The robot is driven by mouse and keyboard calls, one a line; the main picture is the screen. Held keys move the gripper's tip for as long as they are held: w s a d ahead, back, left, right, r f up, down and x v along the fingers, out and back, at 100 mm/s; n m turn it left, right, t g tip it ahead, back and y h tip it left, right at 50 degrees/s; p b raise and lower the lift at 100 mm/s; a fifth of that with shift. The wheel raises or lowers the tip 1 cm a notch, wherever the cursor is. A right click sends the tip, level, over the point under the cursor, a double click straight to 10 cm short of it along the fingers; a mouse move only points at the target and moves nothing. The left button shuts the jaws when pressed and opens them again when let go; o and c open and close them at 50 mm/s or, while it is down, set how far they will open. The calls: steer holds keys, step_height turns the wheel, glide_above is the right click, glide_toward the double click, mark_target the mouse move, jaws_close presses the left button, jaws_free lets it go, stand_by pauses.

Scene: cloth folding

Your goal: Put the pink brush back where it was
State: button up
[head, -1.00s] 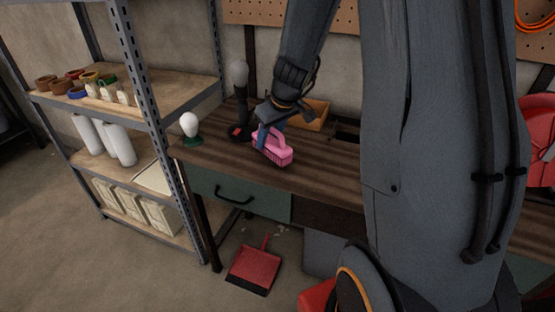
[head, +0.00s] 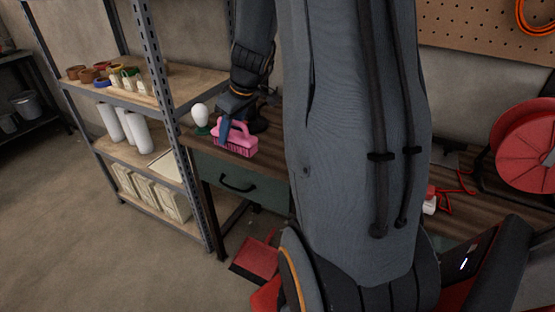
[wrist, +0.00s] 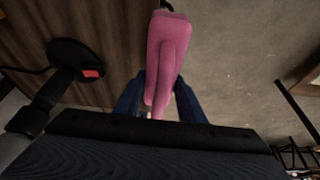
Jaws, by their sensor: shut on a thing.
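The pink brush (head: 236,142) is in my gripper (head: 226,132) at the left end of the workbench (head: 272,150), bristles down. In the head view it appears over the bench's front edge, above the green drawer. In the wrist view the pink brush (wrist: 167,58) stands between the two blue fingers of my gripper (wrist: 158,100), which are shut on its handle. The wrist view shows the wooden top on the left and grey floor on the right of the brush. I cannot tell whether the bristles touch the bench.
A white bulb-shaped thing (head: 201,115) stands on the bench just left of the brush. A black thing with a red patch (wrist: 75,60) lies on the bench. A metal shelf (head: 150,165) stands at the left. A red dustpan (head: 258,258) lies on the floor. A red reel (head: 525,145) is at the right.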

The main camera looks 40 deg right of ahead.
steer(key=s+d+r, duration=0.5)
steer(key=s+d, duration=0.4)
steer(key=d, duration=0.3)
steer(key=shift+n, duration=0.3)
steer(key=f+p, duration=0.1)
steer(key=f, duration=0.9)
steer(key=shift+w, duration=0.2)
steer(key=shift+f, duration=0.15)
steer(key=o, duration=0.9)
